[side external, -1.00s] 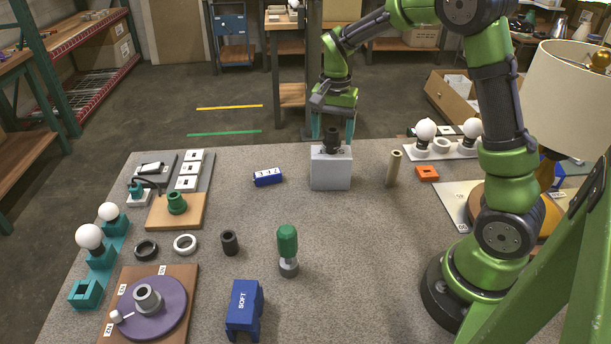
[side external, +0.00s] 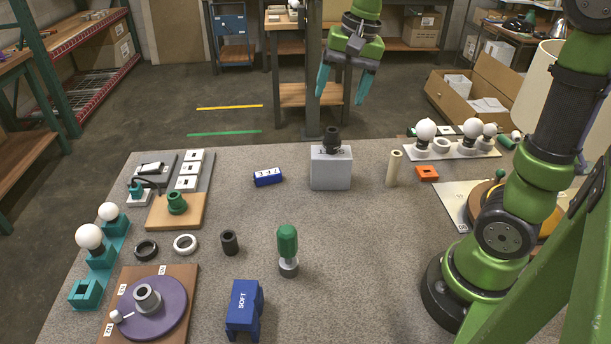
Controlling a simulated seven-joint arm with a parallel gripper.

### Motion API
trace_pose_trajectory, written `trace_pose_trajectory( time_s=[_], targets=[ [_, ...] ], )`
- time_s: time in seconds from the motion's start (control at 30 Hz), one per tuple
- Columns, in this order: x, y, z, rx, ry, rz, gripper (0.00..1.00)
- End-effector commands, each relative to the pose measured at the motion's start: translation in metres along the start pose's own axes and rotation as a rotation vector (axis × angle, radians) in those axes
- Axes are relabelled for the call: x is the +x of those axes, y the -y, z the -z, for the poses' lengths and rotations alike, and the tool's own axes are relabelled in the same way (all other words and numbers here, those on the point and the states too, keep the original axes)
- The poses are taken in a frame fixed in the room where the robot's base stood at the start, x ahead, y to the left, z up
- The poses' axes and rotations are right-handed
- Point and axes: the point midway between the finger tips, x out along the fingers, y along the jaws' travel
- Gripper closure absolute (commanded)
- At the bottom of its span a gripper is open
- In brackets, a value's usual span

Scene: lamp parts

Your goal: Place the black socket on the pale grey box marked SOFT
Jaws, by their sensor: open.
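The black socket (side external: 332,139) stands upright on top of the pale grey box (side external: 331,172) near the far edge of the table. Small dark marks show on the box's top, partly covered by the socket; I cannot read them.
A tan tube (side external: 394,168) and an orange block (side external: 427,173) are right of the box. A blue block with a white label (side external: 268,177) is to its left. A green-topped part (side external: 287,250) stands nearer the front. Bulbs on a white rack (side external: 455,148) are at the back right.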

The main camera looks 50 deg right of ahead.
Motion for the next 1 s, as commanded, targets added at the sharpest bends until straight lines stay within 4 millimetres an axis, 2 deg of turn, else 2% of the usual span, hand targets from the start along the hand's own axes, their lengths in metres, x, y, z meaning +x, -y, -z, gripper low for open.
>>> trace_pose_trajectory(
  time_s=[0.03, 0.2, 0.3, 0.4, 0.6, 1.0],
  targets=[
    [-0.007, -0.004, -0.024, -0.077, -0.024, 0.06, 0.27],
    [-0.01, -0.017, -0.087, -0.314, -0.127, 0.212, 0.27],
    [-0.005, -0.026, -0.115, -0.417, -0.193, 0.272, 0.27],
    [0.001, -0.034, -0.132, -0.489, -0.245, 0.307, 0.27],
    [0.008, -0.04, -0.144, -0.544, -0.29, 0.331, 0.27],
    [0.008, -0.04, -0.144, -0.542, -0.288, 0.33, 0.27]
  ],
)
